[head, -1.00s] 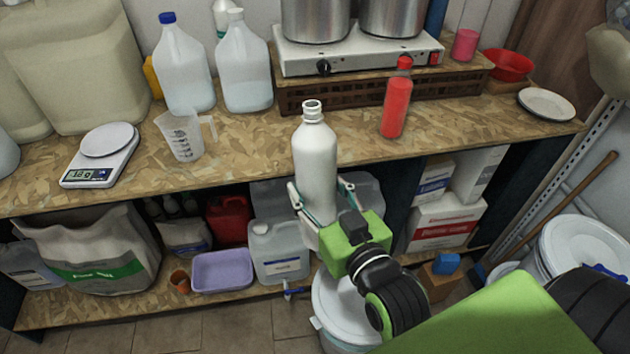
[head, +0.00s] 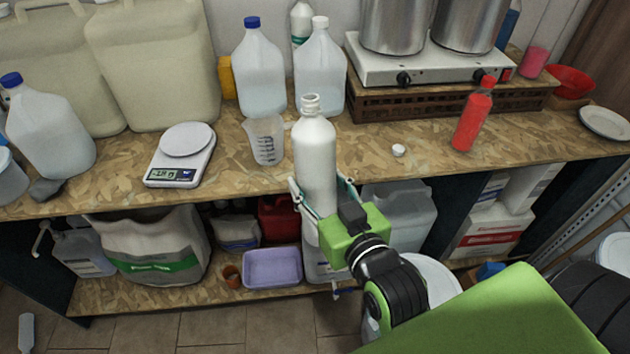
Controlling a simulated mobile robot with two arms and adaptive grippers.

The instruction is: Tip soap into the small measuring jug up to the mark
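The small measuring jug (head: 266,141) is clear, with dark graduation marks, and stands upright on the worktop (head: 215,190); I cannot make out any soap in it. A white uncapped bottle (head: 314,160) is upright in my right gripper (head: 322,198), whose fingers are closed around its lower body. The bottle is in front of the worktop's front edge, to the right of the jug and apart from it. A small white cap (head: 398,150) lies on the worktop to the right of the bottle. My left gripper is out of view.
A kitchen scale (head: 181,155) stands left of the jug. Clear jugs with a blue cap (head: 259,70) and a white cap (head: 320,70) stand behind it. A red bottle (head: 472,115) and a hotplate (head: 430,62) are to the right. Worktop between scale and jug is bare.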

